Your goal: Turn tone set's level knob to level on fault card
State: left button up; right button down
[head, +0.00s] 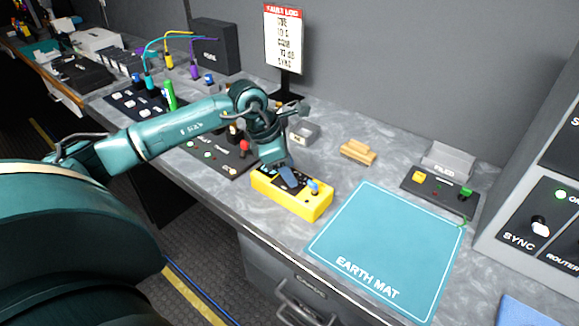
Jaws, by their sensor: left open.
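The tone set appears to be the yellow box (306,207) on the grey counter, left of the earth mat. A blue knob (313,187) stands on its top near the right end. My left gripper (288,177) is open above the box, just left of the knob, and hides part of its top face. I cannot tell whether it touches the box. The fault card (283,42) is a white board with a red header on a black stand at the back. Its lines are too small to read surely. My right gripper is out of view.
The teal earth mat (380,250) is bare. A small panel with yellow and green parts (437,191) lies behind it. A wooden block (358,152) and a grey box (304,131) stand behind the tone set. A dark panel with a red knob (222,155) lies left.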

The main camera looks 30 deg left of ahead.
pick_arm(q)
jog(key=shift+w+d+f, duration=0.15)
jog(key=shift+f, duration=0.35)
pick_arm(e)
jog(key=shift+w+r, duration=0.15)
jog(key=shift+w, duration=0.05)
pick_arm(q)
jog(key=c, duration=1)
